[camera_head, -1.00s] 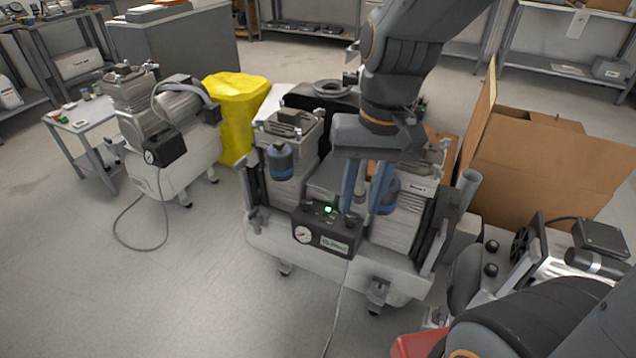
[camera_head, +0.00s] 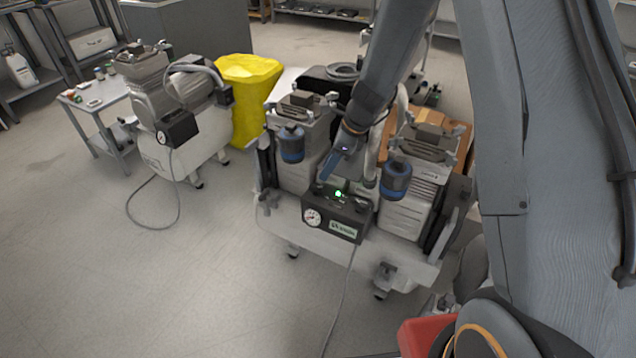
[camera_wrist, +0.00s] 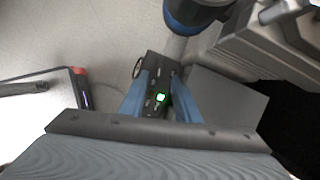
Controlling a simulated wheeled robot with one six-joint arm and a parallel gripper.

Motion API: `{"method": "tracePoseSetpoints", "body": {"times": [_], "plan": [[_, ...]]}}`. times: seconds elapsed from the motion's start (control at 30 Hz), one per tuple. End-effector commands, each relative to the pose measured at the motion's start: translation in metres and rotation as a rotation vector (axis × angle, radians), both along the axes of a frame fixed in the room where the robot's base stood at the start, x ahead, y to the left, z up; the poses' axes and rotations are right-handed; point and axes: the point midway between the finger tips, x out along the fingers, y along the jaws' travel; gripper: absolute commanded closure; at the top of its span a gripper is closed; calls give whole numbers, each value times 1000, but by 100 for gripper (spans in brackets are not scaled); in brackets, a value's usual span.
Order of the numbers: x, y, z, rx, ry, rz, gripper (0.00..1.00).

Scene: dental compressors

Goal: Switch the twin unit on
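The twin unit (camera_head: 380,252) is the compressor with two ribbed heads on a pale tank in the middle of the head view. Its black control box (camera_head: 352,209) carries a round gauge (camera_head: 312,218) and a glowing green light (camera_head: 338,193). My gripper (camera_head: 328,174) is just above and behind this box. In the wrist view, the two blue fingers of my gripper (camera_wrist: 162,78) are apart with nothing held between them. The box (camera_wrist: 155,68) and its lit green light (camera_wrist: 160,97) show between the fingers. I cannot tell whether a finger touches the box.
Blue-banded filter cylinders (camera_head: 291,143) (camera_head: 396,179) stand on both sides of the box, close to my gripper. Another compressor (camera_head: 195,140) and a yellow-covered object (camera_head: 246,90) are at left. A red object (camera_head: 424,336) is at the lower right. The floor at front left is clear.

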Motion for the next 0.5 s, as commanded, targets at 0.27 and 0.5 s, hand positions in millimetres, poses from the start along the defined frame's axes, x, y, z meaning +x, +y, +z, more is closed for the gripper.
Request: {"method": "tracePoseSetpoints", "body": {"times": [0.27,0.5], "plan": [[4,14,-36,1,5,-3,71],[8,25,-64,1,4,-2,71]]}}
